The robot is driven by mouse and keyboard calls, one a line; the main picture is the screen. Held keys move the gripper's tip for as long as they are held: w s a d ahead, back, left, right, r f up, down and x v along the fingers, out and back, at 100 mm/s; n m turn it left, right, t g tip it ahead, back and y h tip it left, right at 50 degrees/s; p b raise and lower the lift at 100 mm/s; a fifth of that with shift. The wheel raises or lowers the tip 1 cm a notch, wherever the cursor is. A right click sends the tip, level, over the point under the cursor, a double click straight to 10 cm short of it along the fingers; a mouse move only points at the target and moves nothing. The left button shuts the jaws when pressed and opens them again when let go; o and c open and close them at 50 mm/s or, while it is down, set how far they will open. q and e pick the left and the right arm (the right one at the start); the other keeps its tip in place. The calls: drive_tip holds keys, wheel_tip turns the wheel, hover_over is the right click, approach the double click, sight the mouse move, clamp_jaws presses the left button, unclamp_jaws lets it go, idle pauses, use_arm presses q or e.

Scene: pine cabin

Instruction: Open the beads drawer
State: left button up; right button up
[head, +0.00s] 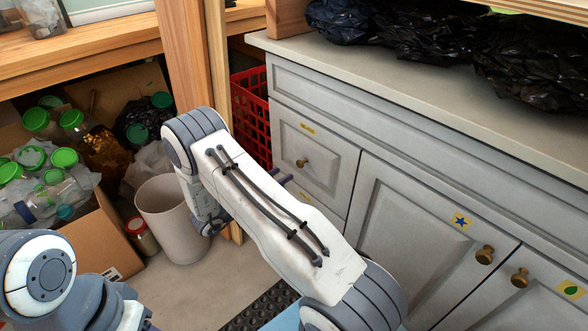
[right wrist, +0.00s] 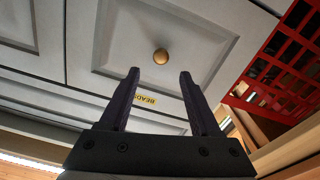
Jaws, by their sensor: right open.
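The beads drawer (head: 318,150) is a grey panelled front at the left end of the cabinet, with a yellow label and a round brass knob (head: 302,162). It looks shut. In the right wrist view, which is upside down, the knob (right wrist: 161,56) and the BEADS label (right wrist: 146,100) show. My right gripper (right wrist: 160,74) is open and empty, its two dark fingers pointing towards the drawer front with the knob just beyond and between the tips. In the head view my right arm hides most of that gripper. Only part of my left arm shows; its gripper is out of view.
A red crate (head: 250,110) stands left of the cabinet beside a wooden post (head: 185,60). Cupboard doors with brass knobs (head: 484,255) are to the right. Black bags (head: 420,35) lie on the countertop. A bin (head: 172,220) and a box of jars (head: 88,245) are at left.

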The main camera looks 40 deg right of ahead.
sight(299, 164)
drive_tip(key=d, duration=0.2)
drive_tip(key=d+b, duration=0.1)
drive_tip(key=d, duration=0.3)
drive_tip(key=shift+w+d, duration=0.25)
drive_tip(key=shift+w, duration=0.05)
drive_tip(key=shift+c, duration=0.3)
clamp_jaws()
drive_tip(key=shift+s, duration=0.1)
idle(0.7)
